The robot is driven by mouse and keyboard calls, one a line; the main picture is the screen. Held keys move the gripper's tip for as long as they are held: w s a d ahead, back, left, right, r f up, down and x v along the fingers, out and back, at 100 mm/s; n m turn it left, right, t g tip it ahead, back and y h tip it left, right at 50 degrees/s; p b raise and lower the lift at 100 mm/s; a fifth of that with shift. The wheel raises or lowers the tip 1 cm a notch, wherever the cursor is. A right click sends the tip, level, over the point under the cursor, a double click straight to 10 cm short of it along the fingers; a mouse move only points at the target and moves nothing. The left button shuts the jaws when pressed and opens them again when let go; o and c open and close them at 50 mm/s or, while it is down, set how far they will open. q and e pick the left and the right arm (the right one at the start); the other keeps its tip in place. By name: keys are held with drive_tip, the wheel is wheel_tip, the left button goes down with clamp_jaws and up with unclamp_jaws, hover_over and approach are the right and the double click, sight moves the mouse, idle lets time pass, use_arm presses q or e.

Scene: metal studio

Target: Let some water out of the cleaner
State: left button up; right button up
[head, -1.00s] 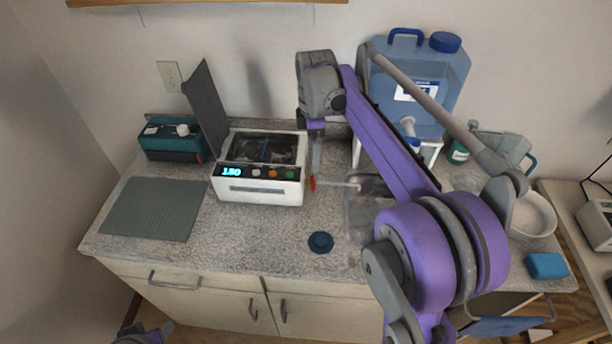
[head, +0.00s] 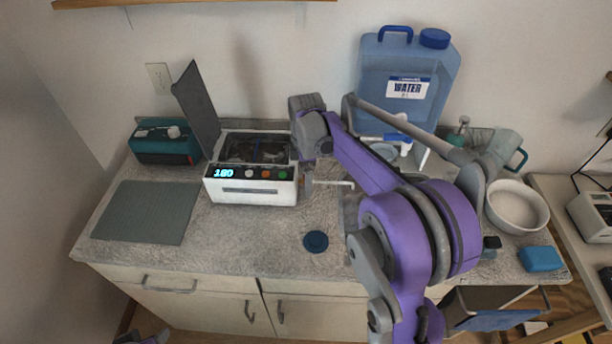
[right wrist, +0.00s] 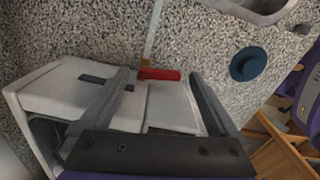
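The cleaner (head: 250,191) is a white box on the counter with a lit display reading 180 and a raised dark lid (head: 197,108). A thin drain pipe (head: 335,183) sticks out from its right side. In the right wrist view the pipe (right wrist: 154,35) meets a brass valve with a red lever (right wrist: 160,74) lying across it. My right gripper (right wrist: 160,88) is open and empty, its fingers on either side of the lever's line, with gaps visible. In the head view my right gripper (head: 309,183) is beside the cleaner. My left gripper's fingers are not visible.
A dark blue round stopper (head: 316,241) lies in front of the pipe. A blue water jug (head: 407,75) stands behind my right arm. A white bowl (head: 517,205) and blue sponge (head: 541,259) are at right. A grey mat (head: 145,212) and teal box (head: 166,145) are left.

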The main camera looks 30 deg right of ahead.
drive_tip(key=c, duration=1.3)
drive_tip(key=shift+w+a+m+b, duration=0.1)
drive_tip(key=shift+a+m+b, duration=0.15)
drive_tip(key=shift+m, duration=0.95)
drive_tip(key=o, duration=1.4)
wheel_tip(320, 180, up, 11)
drive_tip(key=shift+f, duration=0.1)
